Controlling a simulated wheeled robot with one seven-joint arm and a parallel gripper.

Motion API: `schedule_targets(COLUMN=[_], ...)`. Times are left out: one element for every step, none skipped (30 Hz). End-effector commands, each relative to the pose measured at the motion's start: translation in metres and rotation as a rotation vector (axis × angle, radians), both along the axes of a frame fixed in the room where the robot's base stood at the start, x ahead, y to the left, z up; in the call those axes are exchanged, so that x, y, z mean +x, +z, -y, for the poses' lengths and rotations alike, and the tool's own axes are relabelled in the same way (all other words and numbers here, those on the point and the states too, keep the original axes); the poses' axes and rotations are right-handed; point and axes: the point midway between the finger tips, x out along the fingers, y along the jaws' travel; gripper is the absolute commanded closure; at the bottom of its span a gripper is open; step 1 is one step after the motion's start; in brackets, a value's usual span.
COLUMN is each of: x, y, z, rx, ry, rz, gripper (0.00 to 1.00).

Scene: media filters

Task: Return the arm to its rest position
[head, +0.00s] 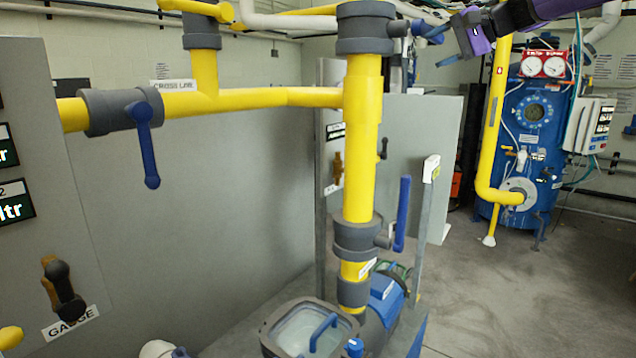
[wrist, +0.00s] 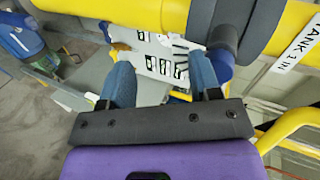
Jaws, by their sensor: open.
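My gripper (head: 446,38) is at the upper right of centre in the head view, at the end of my purple arm. It is close to the upper valve (head: 365,28) on the yellow upright pipe. The blue handle (head: 428,30) of this valve is by the fingers; I cannot tell whether they touch. In the wrist view my gripper (wrist: 160,72) shows two blue fingers spread apart with nothing held between them. A grey valve body (wrist: 222,30) and yellow pipe lie just beyond the right finger.
Yellow pipe (head: 362,150) stands in front of a grey panel (head: 425,160). Lower blue handles hang at the left valve (head: 143,140) and stand at the lower valve (head: 402,215). A blue tank (head: 530,140) with gauges stands at the back right. Floor (head: 540,290) at right is clear.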

Motion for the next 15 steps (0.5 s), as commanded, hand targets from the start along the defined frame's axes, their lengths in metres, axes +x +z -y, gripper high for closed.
schedule_targets(x=[-0.019, -0.029, -0.043, -0.054, -0.065, -0.080, -0.092, -0.103, -0.119, -0.131, -0.143, -0.159, -0.171, -0.183, -0.200], y=[-0.006, -0.011, -0.018, -0.024, -0.029, -0.037, -0.042, -0.048, -0.056, -0.062, -0.068, -0.075, -0.082, -0.088, -0.096], z=[-0.012, -0.017, -0.022, -0.026, -0.029, -0.033, -0.035, -0.037, -0.038, -0.039, -0.039, -0.039, -0.039, -0.038, -0.036], rx=[-0.058, -0.092, -0.139, -0.175, -0.210, -0.257, -0.292, -0.327, -0.371, -0.405, -0.437, -0.481, -0.513, -0.544, -0.586], ry=[0.004, 0.005, 0.006, 0.009, 0.010, 0.011, 0.012, 0.014, 0.016, 0.018, 0.020, 0.022, 0.024, 0.027, 0.031], rz=[-0.010, -0.017, -0.026, -0.032, -0.039, -0.046, -0.050, -0.054, -0.061, -0.065, -0.068, -0.072, -0.074, -0.077, -0.080], gripper=[0.43, 0.43, 0.43, 0.43, 0.43, 0.43, 0.43, 0.43, 0.43, 0.43, 0.43, 0.43, 0.43, 0.43, 0.43])
